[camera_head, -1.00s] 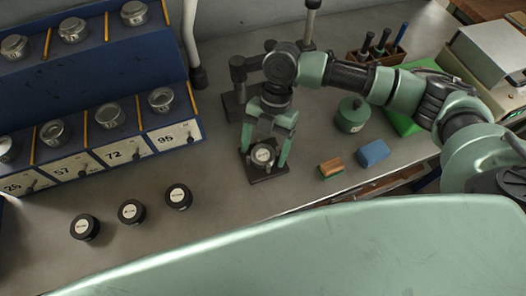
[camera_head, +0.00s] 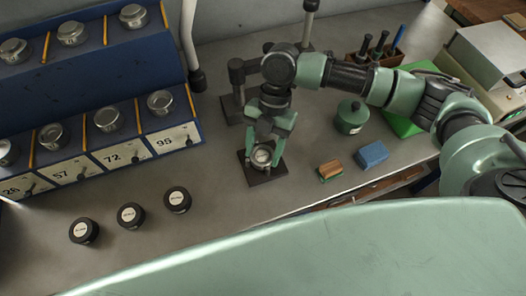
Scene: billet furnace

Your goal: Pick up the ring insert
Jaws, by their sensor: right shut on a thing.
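My right gripper (camera_head: 263,150) points down over a dark square base plate (camera_head: 266,177) on the grey bench. Its two green fingers are closed on the sides of a small round silvery piece with a pale centre, which I take as the ring insert (camera_head: 262,156). The piece is at the base plate; I cannot tell whether it still touches it. The fingers hide part of its sides. My left gripper is not in view.
Three black round pots (camera_head: 130,215) with white labels stand at front left. A blue rack (camera_head: 188,135) with silver tins is at left. A green canister (camera_head: 350,117), a wood-topped brush (camera_head: 330,170) and a blue block (camera_head: 371,154) are at right. A stand (camera_head: 237,75) is close behind the gripper.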

